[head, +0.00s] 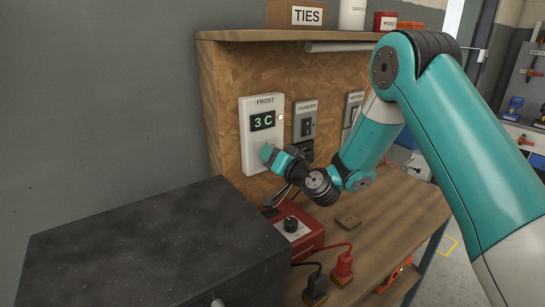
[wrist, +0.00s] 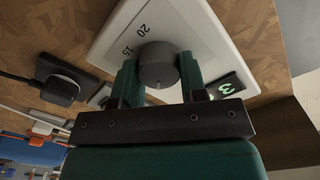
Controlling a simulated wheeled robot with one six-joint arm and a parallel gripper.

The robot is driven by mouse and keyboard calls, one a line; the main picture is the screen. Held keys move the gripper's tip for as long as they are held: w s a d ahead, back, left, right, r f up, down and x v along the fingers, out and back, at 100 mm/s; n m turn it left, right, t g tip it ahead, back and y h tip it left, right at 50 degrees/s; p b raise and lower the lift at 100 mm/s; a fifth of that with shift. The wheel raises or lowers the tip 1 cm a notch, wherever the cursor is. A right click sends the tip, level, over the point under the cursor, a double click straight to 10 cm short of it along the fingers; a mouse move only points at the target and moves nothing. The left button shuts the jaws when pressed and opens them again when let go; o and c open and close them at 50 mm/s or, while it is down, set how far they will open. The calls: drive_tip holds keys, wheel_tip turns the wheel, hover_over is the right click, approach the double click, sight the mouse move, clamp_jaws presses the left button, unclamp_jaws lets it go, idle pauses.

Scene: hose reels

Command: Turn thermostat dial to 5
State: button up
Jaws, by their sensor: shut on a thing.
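The white thermostat (head: 246,107) is mounted on the wooden board and is labelled FROST. Its display (head: 262,120) reads 3 C; in the wrist view the lit display (wrist: 226,88) shows a green 3. The grey round dial (wrist: 157,66) sits below the display, with the marks 15 and 20 visible beside it. My gripper (wrist: 160,76) has one finger on each side of the dial and is shut on it. In the head view my gripper (head: 268,154) reaches the lower part of the thermostat and hides the dial.
Switches labelled CHARGER (head: 305,121) and HEATER (head: 353,108) are right of the thermostat. A red box with a black knob (head: 291,225) stands on the bench below. A dark cabinet (head: 140,245) fills the front left. Red and black plugs (head: 341,265) lie near the bench front.

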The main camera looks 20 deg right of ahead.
drive_tip(key=o, duration=0.9)
drive_tip(key=shift+o, duration=0.2)
drive_tip(key=b+v, duration=1.7)
drive_tip(key=b, duration=0.1)
drive_tip(key=shift+s+b, duration=0.2)
drive_tip(key=shift+b, duration=0.2)
